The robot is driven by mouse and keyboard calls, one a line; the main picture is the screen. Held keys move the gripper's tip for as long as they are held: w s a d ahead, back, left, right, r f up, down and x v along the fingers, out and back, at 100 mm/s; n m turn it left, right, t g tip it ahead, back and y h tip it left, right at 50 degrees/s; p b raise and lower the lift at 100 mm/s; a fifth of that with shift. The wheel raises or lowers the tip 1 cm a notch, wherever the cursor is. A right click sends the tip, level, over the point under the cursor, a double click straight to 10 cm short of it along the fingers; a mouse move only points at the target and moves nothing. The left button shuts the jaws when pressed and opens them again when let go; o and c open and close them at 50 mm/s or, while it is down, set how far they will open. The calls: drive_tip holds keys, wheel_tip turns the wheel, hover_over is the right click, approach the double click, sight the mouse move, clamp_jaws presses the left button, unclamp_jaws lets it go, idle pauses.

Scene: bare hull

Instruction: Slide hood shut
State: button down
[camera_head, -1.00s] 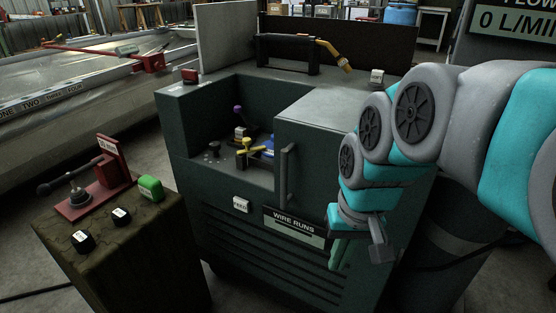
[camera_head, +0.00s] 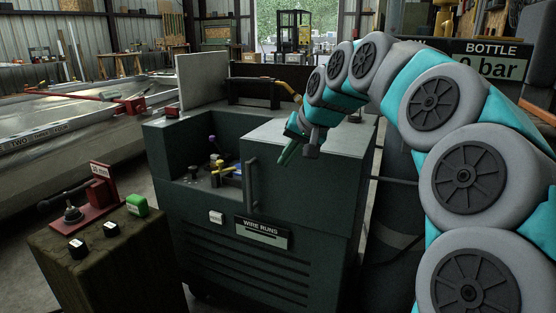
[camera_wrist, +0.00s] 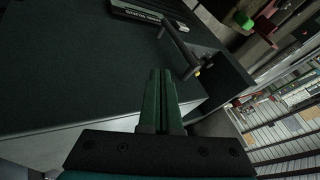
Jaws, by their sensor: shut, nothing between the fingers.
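The hood (camera_head: 291,147) is a dark green sliding cover on the right part of the green machine cabinet. A dark upright bar handle (camera_head: 252,184) stands at its front left edge. The bay to its left is uncovered and shows yellow, blue and purple controls (camera_head: 221,166). The hood (camera_wrist: 70,80) fills the left of that view.
A torch on a black rack (camera_head: 262,88) stands on the cabinet's back. A "WIRE RUNS" plate (camera_head: 262,232) is on the front.

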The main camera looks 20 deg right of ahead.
sight(276, 172)
drive_tip(key=x, duration=0.7)
drive_tip(key=shift+p, duration=0.35)
drive_tip(key=shift+w+a+f+p, duration=0.2)
drive_tip(key=shift+w+a+p, duration=0.1)
drive_tip(key=shift+w+a, duration=1.1)
drive_tip(key=shift+a, duration=0.25)
